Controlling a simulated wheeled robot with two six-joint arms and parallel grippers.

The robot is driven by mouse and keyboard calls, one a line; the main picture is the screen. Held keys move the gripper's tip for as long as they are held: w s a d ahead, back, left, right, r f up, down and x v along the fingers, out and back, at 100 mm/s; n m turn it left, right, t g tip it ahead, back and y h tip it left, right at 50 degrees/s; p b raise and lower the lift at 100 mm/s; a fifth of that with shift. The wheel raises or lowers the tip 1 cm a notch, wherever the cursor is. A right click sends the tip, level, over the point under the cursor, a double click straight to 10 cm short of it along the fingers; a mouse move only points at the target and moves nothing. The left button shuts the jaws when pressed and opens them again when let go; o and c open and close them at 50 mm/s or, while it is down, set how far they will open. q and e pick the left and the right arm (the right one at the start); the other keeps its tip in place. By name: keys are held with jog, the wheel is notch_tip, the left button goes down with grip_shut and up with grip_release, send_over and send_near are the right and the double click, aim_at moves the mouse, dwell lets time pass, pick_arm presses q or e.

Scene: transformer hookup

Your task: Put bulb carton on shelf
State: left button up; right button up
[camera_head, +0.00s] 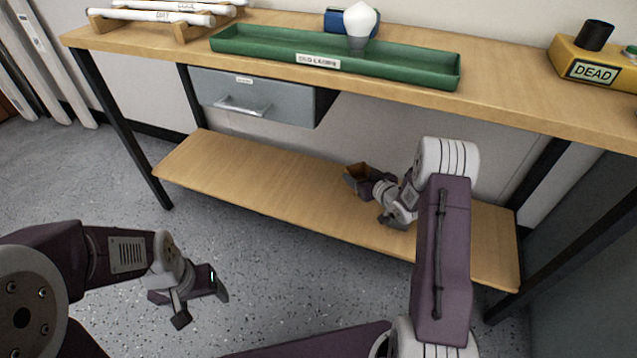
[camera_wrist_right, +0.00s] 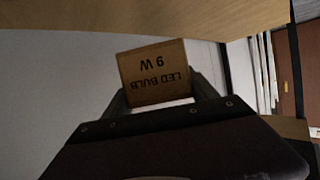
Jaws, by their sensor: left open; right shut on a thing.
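The bulb carton (camera_head: 357,179) is a small brown box over the lower wooden shelf (camera_head: 250,182) in the head view. In the right wrist view the carton (camera_wrist_right: 156,75) shows the upside-down print "LED BULB 9 W". My right gripper (camera_head: 368,188) is shut on the carton, reaching in between the shelf and the bench top. I cannot tell whether the carton touches the shelf, as my gripper and arm hide part of it. My left gripper (camera_head: 203,302) is open and empty over the floor, left of and in front of the shelf.
The bench top (camera_head: 500,75) lies above the shelf, with a grey drawer (camera_head: 255,97) under it. On top are a green tray (camera_head: 400,70), a white bulb (camera_head: 359,22) and a yellow "DEAD" box (camera_head: 575,62). The shelf's left part is clear.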

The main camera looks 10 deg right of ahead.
jog(key=shift+w+a+f+p, duration=0.35)
jog(key=shift+w+a+p, duration=0.15)
jog(key=shift+a, duration=0.1)
jog(key=shift+w+a+f+p, duration=0.3)
jog(key=shift+w+a+p, duration=0.15)
jog(key=shift+a, duration=0.1)
jog(key=w+a+f+b, duration=0.5)
jog(key=shift+w+f, duration=0.35)
jog(key=shift+w+a+b, duration=0.3)
jog(key=shift+w+b, duration=0.05)
jog(key=shift+w, duration=0.05)
notch_tip(320, 180, down, 4)
jog(key=b, duration=0.4)
jog(key=shift+f, duration=0.25)
jog(key=shift+r+p, duration=0.3)
jog(key=shift+f, duration=0.2)
jog(key=o, duration=1.3)
jog(key=shift+o, duration=0.2)
